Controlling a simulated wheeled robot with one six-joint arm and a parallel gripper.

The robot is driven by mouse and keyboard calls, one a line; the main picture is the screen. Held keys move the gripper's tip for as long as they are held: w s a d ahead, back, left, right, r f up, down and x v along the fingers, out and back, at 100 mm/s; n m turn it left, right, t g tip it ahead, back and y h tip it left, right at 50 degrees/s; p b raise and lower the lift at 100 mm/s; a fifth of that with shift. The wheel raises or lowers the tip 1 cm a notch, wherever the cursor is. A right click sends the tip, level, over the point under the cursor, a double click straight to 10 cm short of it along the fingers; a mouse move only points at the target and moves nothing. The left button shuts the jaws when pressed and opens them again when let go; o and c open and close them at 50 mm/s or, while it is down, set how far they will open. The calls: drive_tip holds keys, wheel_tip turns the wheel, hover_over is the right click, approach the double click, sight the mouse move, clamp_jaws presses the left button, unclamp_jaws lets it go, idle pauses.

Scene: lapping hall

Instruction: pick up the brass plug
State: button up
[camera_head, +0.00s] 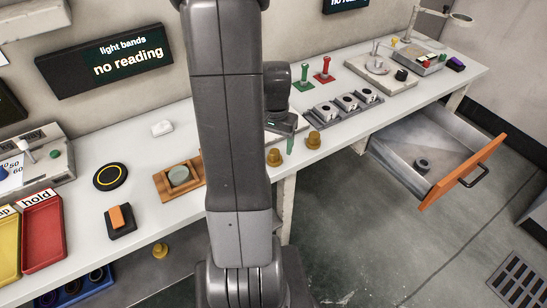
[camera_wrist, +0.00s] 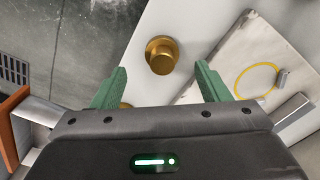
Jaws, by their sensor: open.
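Two brass plugs stand on the white bench near its front edge in the head view, one (camera_head: 274,157) beside my arm and one (camera_head: 313,139) to its right. A third brass piece (camera_head: 160,250) sits lower, below the bench top. My gripper (camera_head: 290,143) is near the two bench plugs, partly hidden by my arm. In the wrist view, my gripper (camera_wrist: 162,67) has its green fingers apart, with a brass plug (camera_wrist: 162,55) in line with the gap and nothing held. Another brass bit (camera_wrist: 125,105) shows behind the left finger, mostly hidden.
An open drawer (camera_head: 425,150) with an orange front (camera_head: 462,172) juts out at right, holding a dark ring (camera_head: 423,164). A block with several round pieces (camera_head: 344,106) stands behind the plugs. A wooden tray (camera_head: 164,190) lies left of my arm.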

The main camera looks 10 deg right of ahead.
sight(274, 151)
drive_tip(key=shift+w+f, duration=0.15)
drive_tip(key=shift+f, duration=2.5)
drive_tip(key=c, duration=1.3)
